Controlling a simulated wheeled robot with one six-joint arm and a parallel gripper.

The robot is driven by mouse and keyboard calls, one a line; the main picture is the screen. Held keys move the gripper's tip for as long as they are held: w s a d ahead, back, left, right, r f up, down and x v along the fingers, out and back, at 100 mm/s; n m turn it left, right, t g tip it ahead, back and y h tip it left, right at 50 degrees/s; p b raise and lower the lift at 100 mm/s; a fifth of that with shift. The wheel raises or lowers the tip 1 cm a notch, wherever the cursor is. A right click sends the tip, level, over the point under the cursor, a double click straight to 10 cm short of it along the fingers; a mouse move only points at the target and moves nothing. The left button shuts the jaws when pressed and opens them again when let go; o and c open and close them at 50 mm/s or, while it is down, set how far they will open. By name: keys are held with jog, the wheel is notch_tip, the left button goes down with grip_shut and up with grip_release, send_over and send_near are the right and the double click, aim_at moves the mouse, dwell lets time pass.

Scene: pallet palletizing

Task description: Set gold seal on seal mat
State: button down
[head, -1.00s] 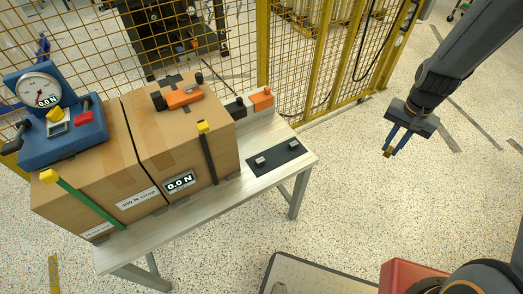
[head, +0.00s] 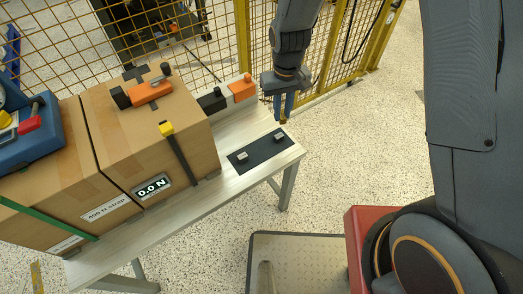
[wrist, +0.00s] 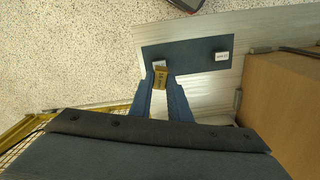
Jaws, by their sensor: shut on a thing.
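The gold seal (wrist: 160,78) is a small gold block with dark lettering, gripped between my blue fingertips in the wrist view. My gripper (head: 282,112) is shut on it and points down above the right end of the table. The seal mat (head: 261,149) is a dark rectangle on the table; it also shows in the wrist view (wrist: 190,52). Two small grey seals stand on it, one near (head: 242,156) and one far (head: 279,138). In the wrist view the gold seal partly covers one light-labelled seal (wrist: 158,64). The gold seal's height above the mat is hard to tell.
Strapped cardboard boxes (head: 150,130) fill the table's left part. A black block (head: 212,100) and an orange block (head: 241,88) stand at the table's back edge. A yellow mesh fence (head: 242,45) runs behind. A table strip (head: 240,185) in front of the mat is bare.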

aim_at(261, 149)
jog(key=s+a+f+n+b, duration=0.1)
jog(key=s+a+n, duration=0.25)
jog(key=a, duration=0.25)
jog(key=shift+a+f+p, duration=0.2)
jog(key=shift+f+p, duration=0.3)
jog(key=shift+f, duration=4.6)
jog(key=shift+f, duration=0.15)
jog(key=c, duration=1.7)
grip_release()
jog(key=shift+o, duration=0.2)
notch_tip(261, 149, up, 12)
jog(key=b, duration=0.1)
